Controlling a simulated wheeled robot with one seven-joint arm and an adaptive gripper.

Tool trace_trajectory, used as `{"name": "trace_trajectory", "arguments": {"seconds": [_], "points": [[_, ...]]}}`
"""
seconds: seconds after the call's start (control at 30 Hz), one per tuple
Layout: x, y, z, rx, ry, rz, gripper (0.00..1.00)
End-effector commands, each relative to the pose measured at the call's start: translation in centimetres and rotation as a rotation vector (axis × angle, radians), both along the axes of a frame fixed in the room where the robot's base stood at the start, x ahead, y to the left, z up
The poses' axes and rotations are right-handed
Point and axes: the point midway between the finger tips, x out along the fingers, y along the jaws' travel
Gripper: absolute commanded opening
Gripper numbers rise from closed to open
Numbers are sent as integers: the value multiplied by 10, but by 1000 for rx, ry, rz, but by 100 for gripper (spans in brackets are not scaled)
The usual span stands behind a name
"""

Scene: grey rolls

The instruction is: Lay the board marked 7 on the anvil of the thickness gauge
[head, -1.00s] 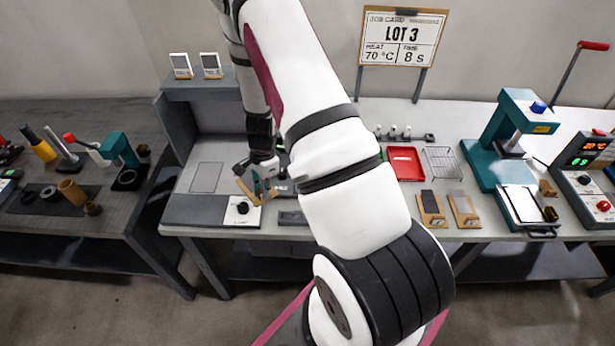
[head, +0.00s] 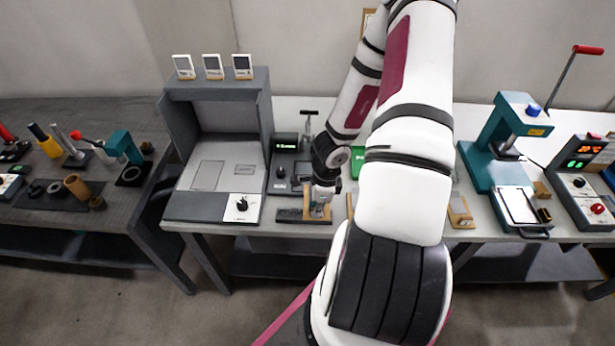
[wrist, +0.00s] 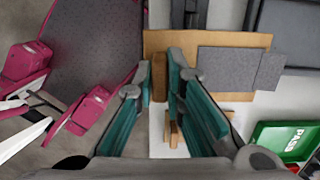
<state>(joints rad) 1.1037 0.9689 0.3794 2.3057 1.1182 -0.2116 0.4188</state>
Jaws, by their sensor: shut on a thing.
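My gripper (head: 318,207) is low near the bench's front edge, right of the grey booth. In the wrist view its teal fingers (wrist: 160,80) are shut on the wooden edge block of a tan board (wrist: 230,40) with a grey patch. The board also shows in the head view (head: 327,213); no number on it is readable. What appears to be the thickness gauge (head: 282,172), a dark unit with a lit green display, stands just behind and left of my gripper. Its anvil is not clearly visible. Whether the board touches anything beneath is unclear.
A grey booth (head: 180,207) with a knob stands left. A green tray (wrist: 272,137) marked PASS is right of my gripper. Another board stand (head: 460,212) and a teal press (head: 480,165) are farther right. A low dark block (head: 290,215) lies at the front edge.

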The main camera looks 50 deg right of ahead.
Motion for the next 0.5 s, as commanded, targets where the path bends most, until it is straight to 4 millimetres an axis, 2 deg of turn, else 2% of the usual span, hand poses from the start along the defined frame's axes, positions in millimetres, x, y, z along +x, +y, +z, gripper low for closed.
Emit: {"name": "trace_trajectory", "arguments": {"seconds": [0.2, 0.5], "points": [[-6, -2, 0, -1, -1, -24, 0], [19, -20, -2, -5, -4, -29, 0]]}}
